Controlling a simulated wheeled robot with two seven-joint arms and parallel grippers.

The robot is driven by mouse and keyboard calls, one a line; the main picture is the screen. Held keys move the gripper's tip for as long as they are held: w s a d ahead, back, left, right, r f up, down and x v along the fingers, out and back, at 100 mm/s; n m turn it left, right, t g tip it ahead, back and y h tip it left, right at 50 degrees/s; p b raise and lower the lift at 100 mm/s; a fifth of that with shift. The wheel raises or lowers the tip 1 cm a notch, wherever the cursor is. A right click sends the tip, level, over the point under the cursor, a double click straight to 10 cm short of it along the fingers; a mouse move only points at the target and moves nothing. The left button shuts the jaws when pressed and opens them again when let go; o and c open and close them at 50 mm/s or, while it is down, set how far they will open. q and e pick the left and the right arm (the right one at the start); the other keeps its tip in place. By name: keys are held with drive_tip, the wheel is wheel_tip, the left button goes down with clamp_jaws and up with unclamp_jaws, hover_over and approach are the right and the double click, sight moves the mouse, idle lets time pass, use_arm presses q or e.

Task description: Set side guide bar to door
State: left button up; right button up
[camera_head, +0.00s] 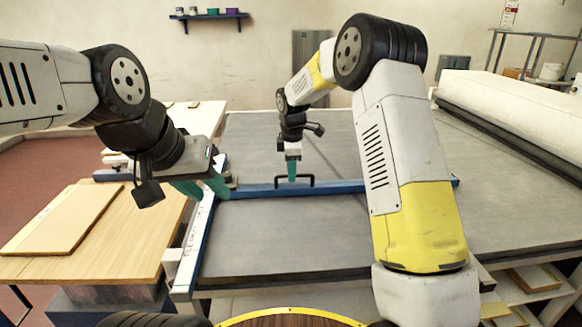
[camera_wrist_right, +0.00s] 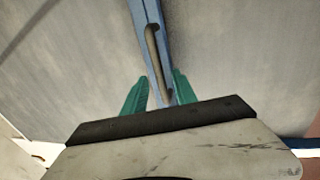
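The side guide bar (camera_head: 335,187) is a long blue bar lying crosswise on the grey table surface, with a black handle (camera_head: 308,182) on it. My right gripper (camera_head: 292,178) points down at the handle. In the right wrist view the handle (camera_wrist_right: 152,50) runs along the blue bar (camera_wrist_right: 140,12), and its near end lies between the green fingers (camera_wrist_right: 160,92), which are apart; I cannot tell if they touch it. My left gripper (camera_head: 203,188) is open and empty above the bar's left end. A flat light-wood panel (camera_head: 60,218), possibly the door, lies on the left table.
The grey table (camera_head: 290,240) is broad and mostly clear. A white rail (camera_head: 196,235) with lettering runs along its left edge. The wooden table (camera_head: 135,245) stands to the left. A long white roller (camera_head: 520,105) lies at the right, and a shelf (camera_head: 208,16) hangs behind.

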wheel_tip(320, 180, up, 8)
drive_tip(key=s, duration=0.1)
drive_tip(key=shift+s+f, duration=0.2)
drive_tip(key=shift+s, duration=0.05)
drive_tip(key=shift+d+r, duration=0.1)
drive_tip(key=s+d+r+m+t, duration=0.1)
drive_tip(key=s+d+r+m, duration=0.25)
drive_tip(key=s, duration=0.25)
drive_tip(key=s+d+r+m+y, duration=0.1)
drive_tip(key=s+d+r+m, duration=0.25)
drive_tip(key=s, duration=0.25)
drive_tip(key=s+d+r+m+t, duration=0.1)
drive_tip(key=s+d+r+m, duration=0.15)
drive_tip(key=s+r, duration=0.3)
drive_tip(key=s+d+f+m+t, duration=0.1)
drive_tip(key=s+m, duration=0.3)
drive_tip(key=s, duration=0.4)
drive_tip(key=s+d+f+m+t+y, duration=0.1)
drive_tip(key=s+d+f+m, duration=0.1)
drive_tip(key=s, duration=0.7)
drive_tip(key=d+m, duration=0.1)
drive_tip(key=m, duration=0.1)
drive_tip(key=shift+f+m, duration=0.3)
drive_tip(key=shift+m, duration=0.05)
drive_tip(key=shift+o, duration=0.3)
